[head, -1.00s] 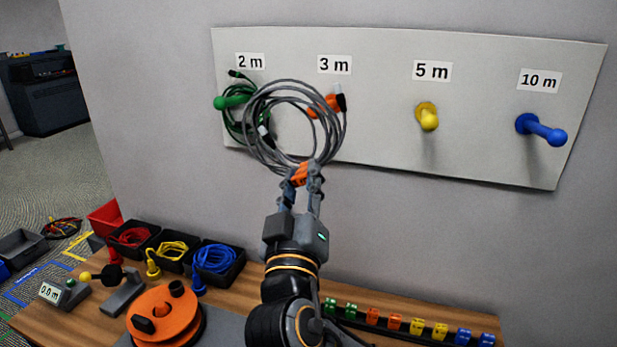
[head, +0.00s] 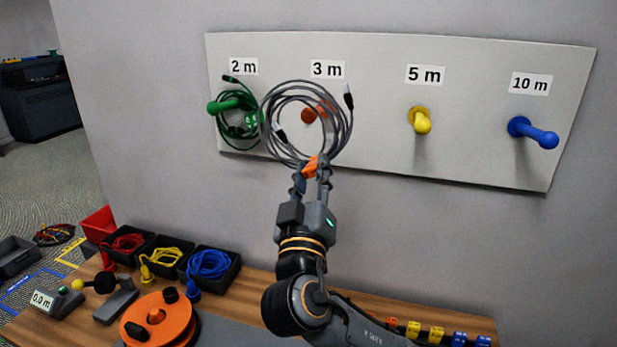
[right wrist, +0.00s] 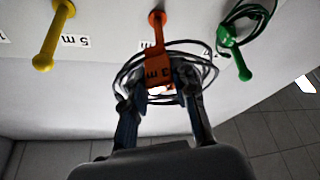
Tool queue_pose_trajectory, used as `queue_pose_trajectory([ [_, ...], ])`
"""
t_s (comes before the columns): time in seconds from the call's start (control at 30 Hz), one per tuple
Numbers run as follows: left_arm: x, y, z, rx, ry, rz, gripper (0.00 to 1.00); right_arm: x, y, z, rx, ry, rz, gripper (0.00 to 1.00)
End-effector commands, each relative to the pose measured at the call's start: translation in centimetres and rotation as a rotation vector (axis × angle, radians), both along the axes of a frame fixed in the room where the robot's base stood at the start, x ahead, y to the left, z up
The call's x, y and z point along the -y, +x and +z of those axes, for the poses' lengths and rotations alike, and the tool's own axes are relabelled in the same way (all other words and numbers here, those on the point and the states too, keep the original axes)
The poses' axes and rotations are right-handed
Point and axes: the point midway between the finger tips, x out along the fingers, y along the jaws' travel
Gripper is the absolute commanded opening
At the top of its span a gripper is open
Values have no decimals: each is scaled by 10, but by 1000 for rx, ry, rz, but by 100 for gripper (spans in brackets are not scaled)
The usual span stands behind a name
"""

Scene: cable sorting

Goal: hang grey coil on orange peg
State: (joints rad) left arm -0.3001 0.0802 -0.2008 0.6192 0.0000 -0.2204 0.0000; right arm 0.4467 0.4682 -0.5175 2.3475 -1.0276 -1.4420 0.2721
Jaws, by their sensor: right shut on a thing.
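The grey coil (head: 267,125) is a round loop of cable with an orange 3 m tag (right wrist: 158,72). My right gripper (head: 311,174) is shut on the tagged lower end, and the coil stands up above the fingers. The orange peg (head: 309,115), under the 3 m label, shows through the coil's opening in the head view. In the right wrist view the orange peg (right wrist: 157,19) is just beyond the coil (right wrist: 122,73), partly hidden by the tag. I cannot tell whether the peg's tip passes through the loop. My left gripper is out of view.
A green coil (head: 226,130) hangs on the green peg (head: 222,105), close to the grey coil's left side. The yellow peg (head: 420,121) and blue peg (head: 534,132) are bare. Below, the wooden table (head: 255,290) holds cable bins and an orange reel (head: 160,322).

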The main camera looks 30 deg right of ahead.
Motion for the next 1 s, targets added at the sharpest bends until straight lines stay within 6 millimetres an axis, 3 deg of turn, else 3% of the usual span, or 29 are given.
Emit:
queue_pose_trajectory([
  [1.0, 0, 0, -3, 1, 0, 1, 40, 55, 46, -10, 1, -2, -2, 0],
])
